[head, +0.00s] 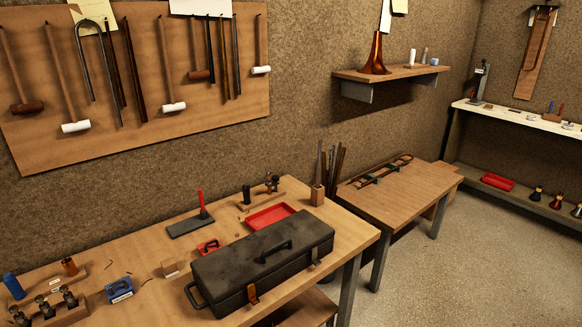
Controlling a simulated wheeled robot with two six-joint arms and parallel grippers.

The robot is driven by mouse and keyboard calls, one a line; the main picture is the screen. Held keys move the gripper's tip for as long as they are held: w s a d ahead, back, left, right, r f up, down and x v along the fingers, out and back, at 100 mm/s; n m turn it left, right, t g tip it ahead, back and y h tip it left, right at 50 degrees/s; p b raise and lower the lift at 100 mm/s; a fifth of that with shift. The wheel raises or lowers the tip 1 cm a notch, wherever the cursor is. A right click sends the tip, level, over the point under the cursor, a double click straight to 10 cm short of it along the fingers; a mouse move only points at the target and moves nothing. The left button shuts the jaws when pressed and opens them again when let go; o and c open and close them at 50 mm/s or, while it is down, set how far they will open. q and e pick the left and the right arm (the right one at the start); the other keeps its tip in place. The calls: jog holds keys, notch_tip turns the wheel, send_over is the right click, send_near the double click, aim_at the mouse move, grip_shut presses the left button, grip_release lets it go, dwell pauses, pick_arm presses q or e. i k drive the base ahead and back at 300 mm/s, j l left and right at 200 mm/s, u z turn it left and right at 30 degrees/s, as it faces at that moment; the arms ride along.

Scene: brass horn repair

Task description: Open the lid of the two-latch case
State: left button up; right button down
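A dark grey two-latch case (235,268) sits on the front part of the wooden workbench (350,234). Its lid is down, with a black carry handle (275,250) on top. An orange-brown latch (253,294) is on the case's front side, towards the left. A second latch (315,255) is further right on that side and is harder to make out. I cannot tell whether either latch is fastened. A loop handle (193,295) sticks out at the case's left end. Neither of my grippers is in view.
Close behind the case are a red tray (270,217), a small red item (209,247) and a wooden block (170,268). A blue item (119,290) lies to the left. A dark plate (189,225) is further back. A lower table (405,188) stands to the right.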

aim_at(227, 270)
jog(key=j+z, duration=0.15)
jog(key=z, duration=0.2)
jog(key=i+j+z, duration=0.1)
jog(key=z, duration=0.25)
jog(key=j+z, duration=0.35)
